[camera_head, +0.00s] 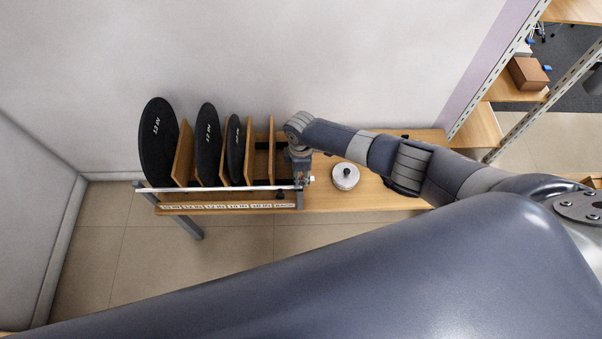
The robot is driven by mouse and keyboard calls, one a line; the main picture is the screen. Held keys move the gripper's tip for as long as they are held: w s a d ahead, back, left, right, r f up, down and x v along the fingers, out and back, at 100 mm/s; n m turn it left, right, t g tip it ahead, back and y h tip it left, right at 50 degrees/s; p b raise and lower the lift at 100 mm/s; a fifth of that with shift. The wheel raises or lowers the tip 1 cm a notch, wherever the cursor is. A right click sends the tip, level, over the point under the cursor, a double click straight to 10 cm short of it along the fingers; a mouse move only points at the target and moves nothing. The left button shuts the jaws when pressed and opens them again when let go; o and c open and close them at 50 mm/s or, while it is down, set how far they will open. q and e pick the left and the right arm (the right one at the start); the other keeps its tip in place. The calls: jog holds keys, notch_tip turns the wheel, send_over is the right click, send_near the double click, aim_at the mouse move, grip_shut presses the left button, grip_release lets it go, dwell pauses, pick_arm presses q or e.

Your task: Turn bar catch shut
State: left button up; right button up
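A rack of round dark mesh pads (158,142) stands on the bench, with wooden dividers (184,152) between the pads. A thin pale metal bar (215,188) runs across the rack's front, from a post at the left to a grey post (300,197) at the right. The small bar catch (311,180) seems to be at its right end, partly hidden by my gripper. My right gripper (300,176) points down at that end. Its fingers are too small and hidden to tell their opening or contact. My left gripper is not in view.
A round metal piece with a black knob (345,176) stands on the wooden bench (385,196), close below my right forearm. A wall is behind the bench. Metal shelving with a brown box (527,73) is at the right. Number labels (230,206) line the rack's front edge.

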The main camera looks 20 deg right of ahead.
grip_shut()
jog(key=shift+m, duration=0.3)
jog(key=m+p, duration=0.1)
jog(key=m, duration=0.1)
jog(key=shift+a+m, duration=0.1)
jog(key=shift+m, duration=0.3)
jog(key=m+p, duration=0.1)
jog(key=m, duration=0.3)
jog(key=shift+s, duration=0.1)
jog(key=m+p, duration=0.1)
jog(key=m, duration=0.4)
jog(key=shift+a+m+p, duration=0.15)
jog(key=shift+m+p, duration=0.65)
jog(key=shift+m, duration=2.2)
